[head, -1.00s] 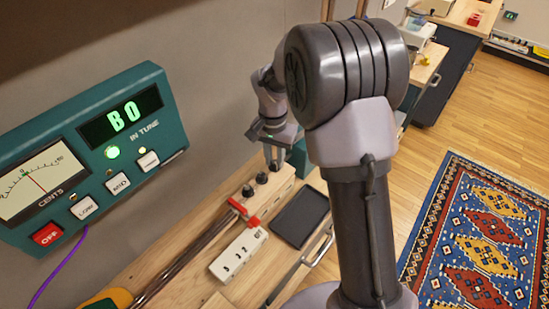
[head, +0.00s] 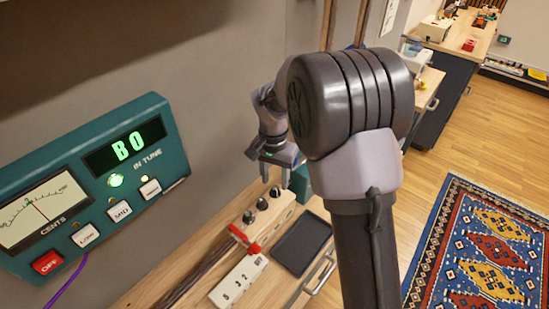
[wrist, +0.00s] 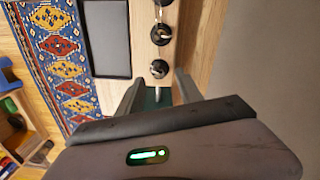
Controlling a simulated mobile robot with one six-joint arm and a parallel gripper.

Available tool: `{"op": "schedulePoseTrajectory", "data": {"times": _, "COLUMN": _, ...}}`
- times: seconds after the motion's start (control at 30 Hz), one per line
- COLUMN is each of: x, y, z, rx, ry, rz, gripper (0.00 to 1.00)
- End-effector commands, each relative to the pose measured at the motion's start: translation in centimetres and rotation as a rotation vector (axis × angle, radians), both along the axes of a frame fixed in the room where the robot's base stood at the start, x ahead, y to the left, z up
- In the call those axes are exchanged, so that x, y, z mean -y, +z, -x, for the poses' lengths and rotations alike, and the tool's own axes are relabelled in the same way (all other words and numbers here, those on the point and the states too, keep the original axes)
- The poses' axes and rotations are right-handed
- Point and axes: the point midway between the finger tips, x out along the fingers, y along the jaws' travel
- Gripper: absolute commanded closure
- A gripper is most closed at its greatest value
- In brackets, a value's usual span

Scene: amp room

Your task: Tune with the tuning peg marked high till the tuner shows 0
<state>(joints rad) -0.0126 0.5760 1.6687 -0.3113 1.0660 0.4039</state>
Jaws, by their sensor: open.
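Dark-knobbed tuning pegs stand in a row on a pale wooden block: a near one (head: 248,216), a middle one (head: 262,204) and a far one (head: 275,192). I cannot read which is marked high. My gripper (head: 275,174) is open and empty above the far end of the row. In the wrist view, a knob (wrist: 159,69) lies just beyond the fingers, apart from them.
A red clamp-like part (head: 246,239) and a white numbered box (head: 239,281) sit near the pegs. A dark tray (head: 301,244) lies to their right. The wall is close on the left. A patterned rug (head: 480,255) lies on the floor.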

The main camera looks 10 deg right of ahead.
Motion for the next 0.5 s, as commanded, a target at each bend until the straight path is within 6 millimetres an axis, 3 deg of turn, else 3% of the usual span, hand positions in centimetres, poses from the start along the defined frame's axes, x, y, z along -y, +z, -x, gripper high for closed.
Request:
{"op": "schedulePoseTrajectory", "data": {"times": 0.03, "x": 0.0, "y": 2.2, "z": -0.1, "rx": 0.004, "ry": 0.000, "rz": 0.000, "gripper": 0.57}}
{"op": "schedulePoseTrajectory", "data": {"times": 0.2, "x": -0.2, "y": 8.3, "z": -0.2, "rx": 0.004, "ry": -0.001, "rz": -0.001, "gripper": 0.57}}
{"op": "schedulePoseTrajectory", "data": {"times": 0.33, "x": -0.2, "y": 11.8, "z": -0.2, "rx": 0.004, "ry": 0.000, "rz": 0.000, "gripper": 0.57}}
{"op": "schedulePoseTrajectory", "data": {"times": 0.5, "x": -0.3, "y": 14.3, "z": -0.2, "rx": 0.001, "ry": 0.000, "rz": 0.000, "gripper": 0.57}}
